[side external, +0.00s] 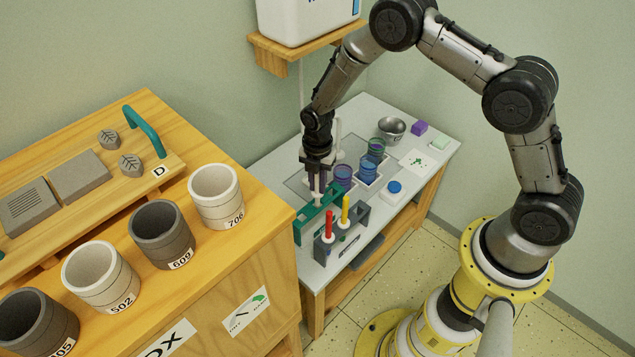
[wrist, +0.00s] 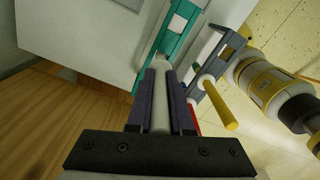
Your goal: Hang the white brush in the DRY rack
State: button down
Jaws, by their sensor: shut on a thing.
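My gripper (side external: 317,168) points down and is shut on the white brush (side external: 317,188). The brush is upright, its lower part at the teal rack (side external: 302,232); I cannot tell whether it is seated in a slot or just above. In the wrist view the white brush (wrist: 160,108) lies between my two dark fingers, and the teal rack (wrist: 166,45) is just beyond them. A grey rack (side external: 361,215) beside it holds a red brush (side external: 329,222) and a yellow brush (side external: 345,208). No DRY lettering is readable on either rack.
Behind the racks on the grey table (side external: 400,118) are blue jars (side external: 367,170), a metal bowl (side external: 391,129) and a blue-topped pad (side external: 394,187). A wooden cabinet (side external: 245,262) with several pots stands close on the left. A wall shelf (side external: 300,52) is above.

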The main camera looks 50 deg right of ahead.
aim_at(317, 192)
jog(key=shift+f, duration=1.95)
jog(key=c, duration=0.7)
grip_release()
jog(key=shift+c, duration=0.2)
jog(key=shift+o, duration=0.2)
jog(key=o, duration=0.5)
